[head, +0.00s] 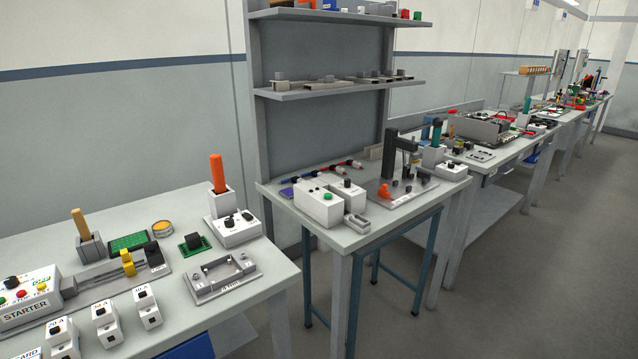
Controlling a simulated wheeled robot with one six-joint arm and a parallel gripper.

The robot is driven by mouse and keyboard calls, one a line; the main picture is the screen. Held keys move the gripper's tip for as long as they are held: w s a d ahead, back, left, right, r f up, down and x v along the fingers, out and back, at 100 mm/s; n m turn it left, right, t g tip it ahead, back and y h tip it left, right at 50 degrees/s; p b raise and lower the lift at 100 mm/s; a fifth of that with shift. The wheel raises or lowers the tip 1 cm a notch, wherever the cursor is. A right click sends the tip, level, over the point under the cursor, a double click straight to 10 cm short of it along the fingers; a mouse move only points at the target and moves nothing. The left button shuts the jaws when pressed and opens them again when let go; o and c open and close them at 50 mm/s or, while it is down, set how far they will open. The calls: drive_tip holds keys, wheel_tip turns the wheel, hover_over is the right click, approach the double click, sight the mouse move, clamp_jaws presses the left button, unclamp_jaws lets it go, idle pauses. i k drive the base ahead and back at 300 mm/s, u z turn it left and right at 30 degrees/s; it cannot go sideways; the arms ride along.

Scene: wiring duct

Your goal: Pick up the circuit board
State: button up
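A flat green circuit board (128,242) with a fine grid of dots lies on the left workbench (283,279), behind the grey wiring strip. A smaller green board carrying a black block (193,242) sits to its right on the same bench. I cannot tell for certain which of the two is the circuit board of the task. My gripper is not in view.
A wooden-handled tool in a grey holder (83,237) stands left of the flat board. A yellow-rimmed round tin (162,228), an orange-handled tool (217,175) in a white holder and a grey frame (222,275) stand rightward. More benches line the wall; floor at right is clear.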

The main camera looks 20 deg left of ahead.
sight(194, 245)
drive_tip(key=u, duration=1)
drive_tip(key=i, duration=1.2)
drive_tip(key=u, duration=1)
drive_tip(key=i, duration=0.25)
drive_tip(key=u, duration=0.1)
